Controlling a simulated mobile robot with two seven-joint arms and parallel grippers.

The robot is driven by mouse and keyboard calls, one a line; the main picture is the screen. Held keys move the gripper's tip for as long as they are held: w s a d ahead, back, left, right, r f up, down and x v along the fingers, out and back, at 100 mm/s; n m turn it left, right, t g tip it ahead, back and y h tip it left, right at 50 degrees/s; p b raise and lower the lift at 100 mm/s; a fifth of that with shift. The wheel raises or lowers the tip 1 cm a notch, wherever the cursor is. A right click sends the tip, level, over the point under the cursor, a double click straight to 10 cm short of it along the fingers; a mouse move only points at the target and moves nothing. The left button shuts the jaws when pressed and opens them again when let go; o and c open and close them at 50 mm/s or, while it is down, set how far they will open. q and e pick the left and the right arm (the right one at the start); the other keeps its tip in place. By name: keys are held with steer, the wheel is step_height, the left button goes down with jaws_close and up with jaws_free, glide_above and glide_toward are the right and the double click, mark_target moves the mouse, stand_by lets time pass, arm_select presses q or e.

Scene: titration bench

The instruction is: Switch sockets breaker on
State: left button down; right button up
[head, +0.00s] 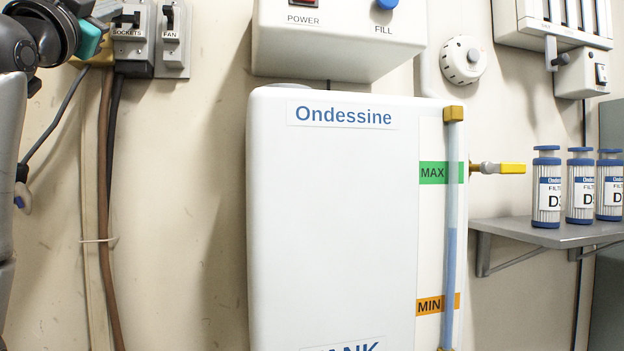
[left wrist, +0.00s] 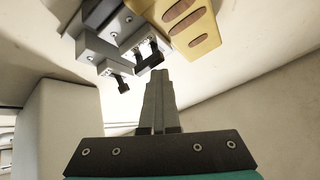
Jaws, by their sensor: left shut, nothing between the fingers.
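The sockets breaker (head: 135,52) is a grey wall box with a black lever, labelled SOCKETS, at the upper left of the head view. In the left wrist view the sockets breaker (left wrist: 130,40) is beside the yellow block, with its black lever just beyond my fingertips. I cannot tell the lever's position. My left gripper (head: 108,14) is beside the breaker's left side in the head view, close to the lever. In the left wrist view its fingers (left wrist: 157,74) are together and empty; contact with the lever is unclear. My right gripper is not in view.
The similar fan breaker (head: 173,55) is close on the right of the sockets breaker. A yellow block (left wrist: 188,28) with brown slots is beside them. Cables (head: 105,170) run down the wall below. The white Ondessine tank (head: 330,220) is farther right, with bare wall between.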

arm_select(q)
steer(key=shift+w+a+f, duration=0.15)
steer(key=shift+w+f, duration=0.2)
steer(key=shift+w, duration=0.15)
steer(key=s+d+b, duration=0.1)
steer(key=s+b, duration=0.2)
steer(key=s, duration=0.3)
steer(key=shift+s+d, duration=0.15)
steer(key=shift+d, duration=0.1)
stand_by(0.6)
